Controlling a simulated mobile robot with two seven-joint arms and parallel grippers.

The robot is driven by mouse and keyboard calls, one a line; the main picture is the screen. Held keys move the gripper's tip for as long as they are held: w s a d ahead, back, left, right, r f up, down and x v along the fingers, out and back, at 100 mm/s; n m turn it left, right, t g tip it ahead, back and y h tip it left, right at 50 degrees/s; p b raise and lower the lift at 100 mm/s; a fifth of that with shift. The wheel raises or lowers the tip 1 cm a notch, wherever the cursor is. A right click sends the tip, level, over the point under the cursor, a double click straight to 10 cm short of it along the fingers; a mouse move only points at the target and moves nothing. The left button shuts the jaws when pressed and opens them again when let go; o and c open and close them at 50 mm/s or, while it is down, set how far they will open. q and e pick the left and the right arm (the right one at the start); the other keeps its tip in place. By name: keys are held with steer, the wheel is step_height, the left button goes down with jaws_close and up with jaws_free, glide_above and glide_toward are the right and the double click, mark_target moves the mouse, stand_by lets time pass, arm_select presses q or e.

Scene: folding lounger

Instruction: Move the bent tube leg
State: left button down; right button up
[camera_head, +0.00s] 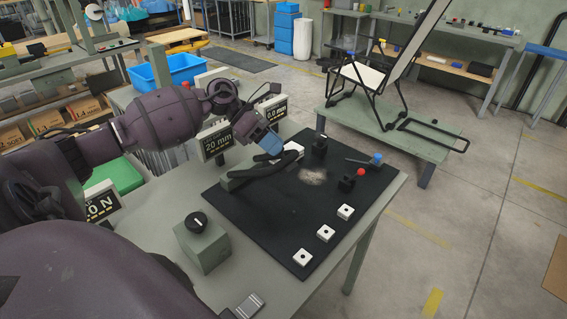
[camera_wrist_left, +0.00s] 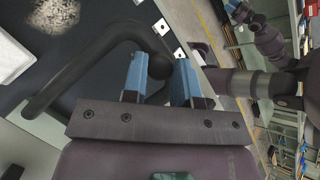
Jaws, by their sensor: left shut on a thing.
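The bent tube leg (camera_head: 262,169) is a dark tube over the black mat, with one end near a green-grey block on the left. In the left wrist view the tube (camera_wrist_left: 88,55) curves from the lower left up to a rounded end between the blue fingers. My left gripper (camera_head: 268,146), also in the left wrist view (camera_wrist_left: 163,80), is shut on the tube near that end. I cannot tell whether the tube touches the mat.
The black mat (camera_head: 285,235) holds white square blocks (camera_head: 326,233), a red-knobbed piece (camera_head: 360,172) and a blue-knobbed piece (camera_head: 376,159). A grey-green box with a black knob (camera_head: 197,222) stands at the front left. A folding lounger (camera_head: 385,75) stands on a green platform behind.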

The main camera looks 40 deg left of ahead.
arm_select(q)
steer(key=a+r+n+h+b, duration=0.1)
steer(key=a+r+h+b, duration=0.1)
steer(key=a+r+h, duration=0.2)
steer(key=a, duration=0.3)
steer(key=shift+w+a+r+h+b, duration=0.15)
steer(key=shift+w+a+h+b, duration=0.15)
steer(key=shift+a+h+b, duration=0.1)
arm_select(e)
step_height(320, 180, down, 3)
steer(key=shift+a+f, duration=0.1)
arm_select(q)
steer(key=c, duration=0.9)
jaws_free()
arm_select(e)
steer(key=shift+s, duration=0.15)
arm_select(q)
steer(key=shift+a, duration=0.1)
arm_select(e)
steer(key=shift+f, duration=0.1)
